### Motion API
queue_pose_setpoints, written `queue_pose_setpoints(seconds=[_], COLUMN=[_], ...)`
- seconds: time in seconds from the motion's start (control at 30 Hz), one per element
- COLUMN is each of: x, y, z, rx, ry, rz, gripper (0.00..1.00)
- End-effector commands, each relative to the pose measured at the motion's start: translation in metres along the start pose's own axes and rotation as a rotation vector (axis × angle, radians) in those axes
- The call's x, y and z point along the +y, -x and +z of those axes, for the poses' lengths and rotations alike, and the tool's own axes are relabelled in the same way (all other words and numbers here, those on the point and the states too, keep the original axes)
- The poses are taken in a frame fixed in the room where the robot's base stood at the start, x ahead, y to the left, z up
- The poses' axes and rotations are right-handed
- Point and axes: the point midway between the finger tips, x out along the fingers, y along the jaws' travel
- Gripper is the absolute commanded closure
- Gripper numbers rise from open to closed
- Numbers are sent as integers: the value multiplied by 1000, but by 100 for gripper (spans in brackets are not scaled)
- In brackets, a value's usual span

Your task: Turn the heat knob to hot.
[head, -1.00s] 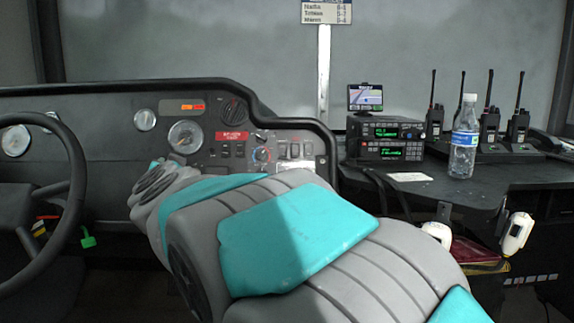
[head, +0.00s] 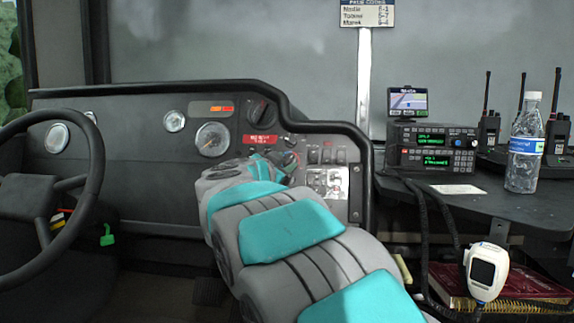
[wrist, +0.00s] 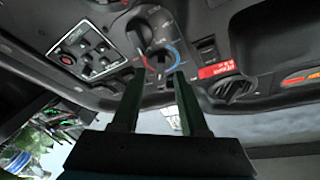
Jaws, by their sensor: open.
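The heat knob (head: 290,158) is a small dark dial with a red and blue ring on the grey dashboard panel, just beyond the end of my arm in the head view. In the wrist view the heat knob (wrist: 160,61) shows close up, with its blue arc on the right and red on the left. My gripper (wrist: 158,77) is open and empty, its two dark fingers pointing at the panel, one towards each side of the knob. Whether the fingertips touch the panel I cannot tell. In the head view the fingers are hidden or too small to make out.
Another dark knob (wrist: 148,28) sits close by the heat knob. A switch plate (wrist: 88,52) and a red label (wrist: 217,69) flank it. The steering wheel (head: 92,190) is at left. Radios (head: 433,147) and a water bottle (head: 524,150) stand on the right-hand desk.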

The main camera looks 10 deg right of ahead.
Motion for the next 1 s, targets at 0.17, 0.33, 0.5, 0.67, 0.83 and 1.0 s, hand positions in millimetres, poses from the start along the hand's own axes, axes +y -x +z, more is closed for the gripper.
queue_pose_setpoints(seconds=[0.17, 0.33, 0.5, 0.67, 0.83, 1.0], x=[1, 0, 0, 0, 0, 0], y=[-13, -14, -14, -14, -14, -14], z=[1, 0, 0, 0, 0, 0], rx=[-1, -1, -1, -1, -1, -1], ry=[0, 1, 0, 0, 0, 0], rz=[1, -1, -1, -1, -1, -1], gripper=[56, 56, 63, 81, 100, 100])
